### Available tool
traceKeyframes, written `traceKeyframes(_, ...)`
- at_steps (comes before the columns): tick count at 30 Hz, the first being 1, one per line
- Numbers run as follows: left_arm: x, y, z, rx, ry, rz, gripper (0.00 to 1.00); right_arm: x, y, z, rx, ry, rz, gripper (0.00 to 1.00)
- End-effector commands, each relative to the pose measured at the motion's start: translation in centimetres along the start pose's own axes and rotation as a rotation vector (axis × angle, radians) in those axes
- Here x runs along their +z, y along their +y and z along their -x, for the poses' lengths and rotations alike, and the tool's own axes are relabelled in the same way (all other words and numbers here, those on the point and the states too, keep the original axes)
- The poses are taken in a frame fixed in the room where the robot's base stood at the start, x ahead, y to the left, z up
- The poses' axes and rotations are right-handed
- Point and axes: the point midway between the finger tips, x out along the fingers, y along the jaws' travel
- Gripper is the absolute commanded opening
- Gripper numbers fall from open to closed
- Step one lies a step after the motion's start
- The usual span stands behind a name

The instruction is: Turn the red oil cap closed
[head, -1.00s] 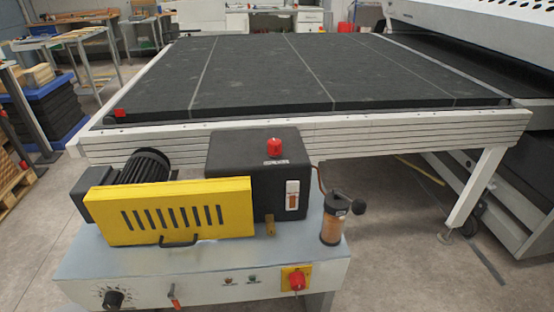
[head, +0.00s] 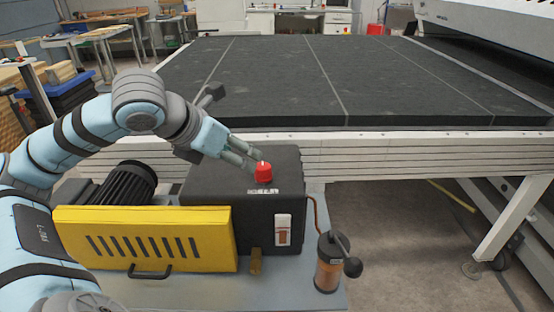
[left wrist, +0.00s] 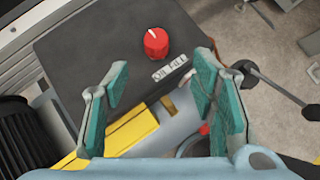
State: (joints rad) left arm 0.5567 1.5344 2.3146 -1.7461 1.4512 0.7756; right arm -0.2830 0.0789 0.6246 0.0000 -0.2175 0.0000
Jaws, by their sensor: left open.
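The red oil cap (head: 263,172) sits on top of the black box (head: 215,190), with a label in front of it. In the left wrist view the red cap (left wrist: 156,42) shows a white mark on its top, and the label beside it reads "OIL FILL". My left gripper (head: 250,162) is open and empty, just left of the cap in the head view. In the left wrist view its two teal-padded fingers (left wrist: 162,88) are spread wide, and the cap lies ahead of them, between their lines. I see no contact with the cap. My right gripper is not in view.
A yellow slotted guard (head: 145,238) and a black motor (head: 125,187) stand left of the box. An amber oiler with a black ball lever (head: 328,262) stands to the right. A wide dark conveyor bed (head: 330,85) lies behind.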

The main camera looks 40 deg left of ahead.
Motion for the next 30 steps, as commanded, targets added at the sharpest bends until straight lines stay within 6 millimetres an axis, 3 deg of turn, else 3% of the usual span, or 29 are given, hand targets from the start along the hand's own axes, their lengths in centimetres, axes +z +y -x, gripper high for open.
traceKeyframes(1,0.9,-0.1,0.1,-0.001,-0.027,-0.003,0.53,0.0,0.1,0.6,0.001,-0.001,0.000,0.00)
traceKeyframes(8,1.4,0.3,-3.2,0.002,-0.023,-0.002,0.53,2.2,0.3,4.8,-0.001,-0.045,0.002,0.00)
traceKeyframes(12,1.2,0.3,-5.3,0.004,-0.019,0.008,0.53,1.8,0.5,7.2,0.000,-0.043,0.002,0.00)
traceKeyframes(21,0.8,0.6,-12.5,0.011,-0.022,0.006,0.53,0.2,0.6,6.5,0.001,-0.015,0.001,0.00)
traceKeyframes(30,0.8,0.7,-14.3,0.014,-0.022,0.000,0.53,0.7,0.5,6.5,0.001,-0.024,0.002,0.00)
